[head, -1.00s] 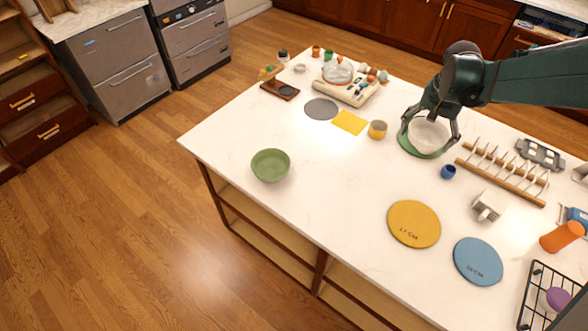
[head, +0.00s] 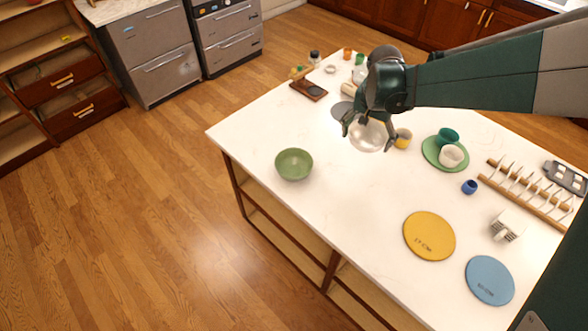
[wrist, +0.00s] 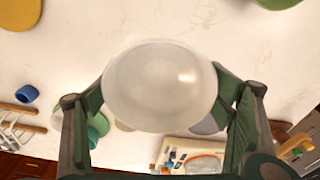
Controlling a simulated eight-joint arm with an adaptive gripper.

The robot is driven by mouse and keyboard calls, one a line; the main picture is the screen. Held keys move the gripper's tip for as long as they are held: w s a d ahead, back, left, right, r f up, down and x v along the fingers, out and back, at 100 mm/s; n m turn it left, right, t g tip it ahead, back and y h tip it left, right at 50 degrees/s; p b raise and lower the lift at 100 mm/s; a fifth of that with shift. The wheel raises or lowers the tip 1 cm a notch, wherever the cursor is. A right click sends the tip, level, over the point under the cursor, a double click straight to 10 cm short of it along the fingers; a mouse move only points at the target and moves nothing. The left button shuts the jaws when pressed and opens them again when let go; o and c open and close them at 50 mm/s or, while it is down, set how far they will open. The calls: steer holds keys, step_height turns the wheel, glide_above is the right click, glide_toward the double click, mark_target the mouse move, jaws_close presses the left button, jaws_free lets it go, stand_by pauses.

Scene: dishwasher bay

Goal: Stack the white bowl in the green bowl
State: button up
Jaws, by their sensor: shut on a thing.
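The white bowl (head: 369,137) is held in my gripper (head: 368,128) above the counter, in the middle of the head view. The green bowl (head: 294,164) stands empty and upright near the counter's front-left edge, to the left of and nearer than my gripper. A small part of it shows at the top right of the wrist view (wrist: 278,3).
A green plate (head: 432,155) with a white cup (head: 451,156) and a teal cup (head: 447,136) lies to the right. A yellow cup (head: 403,138) stands close beside my gripper. The yellow disc (head: 429,236) and blue disc (head: 490,280) lie nearer. Counter around the green bowl is clear.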

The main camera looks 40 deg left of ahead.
steer(key=s+a+n+p, duration=0.2)
steer(key=s+a, duration=1.3)
steer(key=s, duration=0.4)
steer(key=shift+p, duration=0.35)
glide_above(294, 171)
steer(key=shift+a+f, duration=0.1)
steer(key=shift+f, duration=3.05)
steer(key=shift+f, duration=0.1)
steer(key=shift+o, duration=0.5)
steer(key=shift+f, duration=1.7)
steer(key=shift+s+f, duration=0.1)
steer(key=shift+c, duration=0.5)
steer(key=o, duration=1)
